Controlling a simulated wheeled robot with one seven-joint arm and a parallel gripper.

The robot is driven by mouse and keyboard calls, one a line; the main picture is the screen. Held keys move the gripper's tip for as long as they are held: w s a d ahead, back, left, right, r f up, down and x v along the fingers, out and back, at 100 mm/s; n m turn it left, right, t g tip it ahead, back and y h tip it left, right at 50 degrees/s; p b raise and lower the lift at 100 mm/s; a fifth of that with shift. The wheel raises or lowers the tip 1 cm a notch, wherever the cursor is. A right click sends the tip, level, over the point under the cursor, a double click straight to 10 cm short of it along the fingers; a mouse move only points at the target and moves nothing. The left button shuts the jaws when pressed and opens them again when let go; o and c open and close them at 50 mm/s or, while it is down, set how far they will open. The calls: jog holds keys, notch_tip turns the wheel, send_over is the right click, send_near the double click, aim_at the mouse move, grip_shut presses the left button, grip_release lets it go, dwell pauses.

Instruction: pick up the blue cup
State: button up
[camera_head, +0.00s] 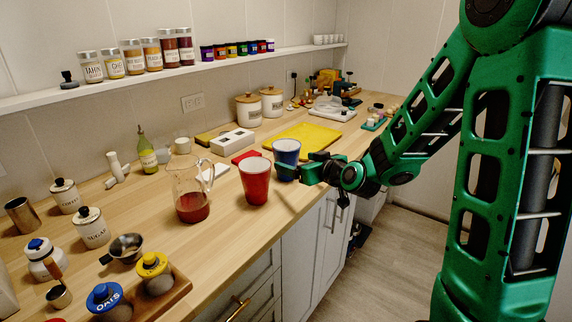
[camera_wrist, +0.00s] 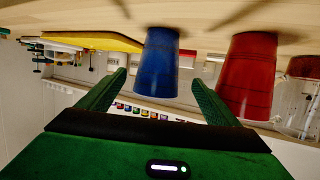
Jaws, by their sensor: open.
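The blue cup (camera_head: 286,152) stands upright on the wooden counter (camera_head: 226,222), to the right of and a little behind the red cup (camera_head: 255,183). My gripper (camera_head: 296,170) is at the blue cup from the right side, and one finger overlaps the cup's lower part in the head view. In the wrist view, which is upside down, the blue cup (camera_wrist: 158,64) lies ahead, roughly in line with the gap between the two spread green fingers (camera_wrist: 158,85). The red cup (camera_wrist: 247,76) is beyond the right finger there. The gripper is open and holds nothing.
A glass pitcher with red liquid (camera_head: 192,192) stands left of the red cup. A yellow board (camera_head: 309,137) lies behind the blue cup. Jars, canisters and a bottle (camera_head: 147,152) line the wall side. A shelf (camera_head: 190,70) runs above.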

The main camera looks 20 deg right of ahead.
jog(key=shift+x, duration=4)
jog(key=shift+d, duration=0.15)
jog(key=shift+c, duration=0.3)
jog(key=c, duration=1.1)
jog(key=shift+r, duration=0.2)
